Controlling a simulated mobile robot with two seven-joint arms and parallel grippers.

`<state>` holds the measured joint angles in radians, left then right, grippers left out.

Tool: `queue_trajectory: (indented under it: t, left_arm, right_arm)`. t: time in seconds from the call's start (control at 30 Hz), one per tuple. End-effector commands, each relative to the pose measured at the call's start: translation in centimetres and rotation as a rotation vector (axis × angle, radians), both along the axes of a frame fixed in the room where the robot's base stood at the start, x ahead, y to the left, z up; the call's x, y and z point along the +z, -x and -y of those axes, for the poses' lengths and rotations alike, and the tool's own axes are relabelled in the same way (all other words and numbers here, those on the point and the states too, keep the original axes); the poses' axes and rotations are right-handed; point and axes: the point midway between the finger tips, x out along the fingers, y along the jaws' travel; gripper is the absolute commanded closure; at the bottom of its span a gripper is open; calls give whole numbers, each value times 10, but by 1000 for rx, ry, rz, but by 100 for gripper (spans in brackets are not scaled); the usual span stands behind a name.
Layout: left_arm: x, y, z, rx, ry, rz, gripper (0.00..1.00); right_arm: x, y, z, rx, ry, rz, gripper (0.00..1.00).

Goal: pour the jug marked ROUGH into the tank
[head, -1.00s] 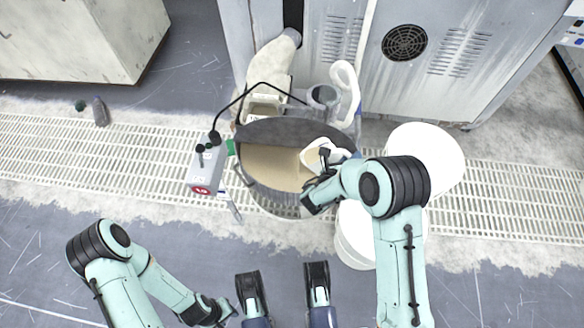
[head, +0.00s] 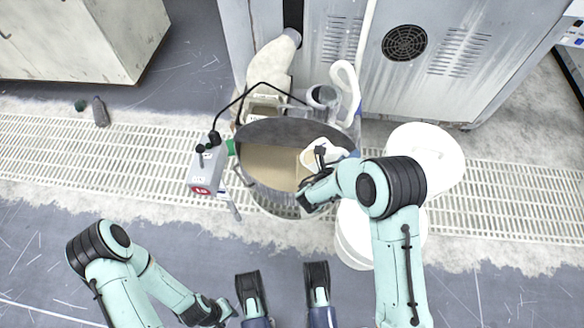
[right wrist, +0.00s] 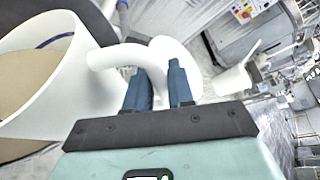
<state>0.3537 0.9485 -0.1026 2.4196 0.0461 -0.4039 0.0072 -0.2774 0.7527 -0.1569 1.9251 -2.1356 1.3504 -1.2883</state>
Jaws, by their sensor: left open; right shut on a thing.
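The tank (head: 262,194) is a round grey vessel in the middle of the head view, with a beige surface inside and a dark lid (head: 290,131) over its back part. A white jug (head: 312,152) is over the tank's right side. In the right wrist view the jug (right wrist: 75,85) looks tipped, its wide mouth facing the beige area at left. My right gripper (right wrist: 158,80) is shut on the jug's curved handle. No marking on the jug shows, and no stream is visible. My left gripper (head: 229,309) is open and empty at the lower left, away from the tank.
A grey box (head: 206,172) with cables stands left of the tank. White buckets (head: 425,160) stand to the right, partly behind my right arm. The floor at left is mostly clear.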

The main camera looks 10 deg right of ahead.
Motion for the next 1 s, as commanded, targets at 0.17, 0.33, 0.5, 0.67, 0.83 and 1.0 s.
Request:
queue_trajectory:
  t: [0.17, 0.33, 0.5, 0.67, 0.83, 1.0]
  left_arm:
    - [0, 1, 0, 1, 0, -2, 57]
    - [-1, 1, 0, 0, 0, -5, 57]
    - [-1, 2, 0, 1, 1, -6, 57]
    - [-1, 2, 0, 1, 1, -8, 57]
    - [-1, 3, 0, 1, 0, -9, 57]
    - [-1, 3, 0, 1, 1, -11, 57]
  right_arm:
    - [3, -2, -1, 0, 12, 1, 100]
    - [4, -2, -2, -1, 22, -5, 100]
    - [4, -3, -3, 0, 31, -11, 100]
    - [5, -3, -3, -1, 40, -17, 100]
    - [5, -4, -4, -1, 49, -22, 100]
    - [6, -4, -5, -1, 57, -28, 100]
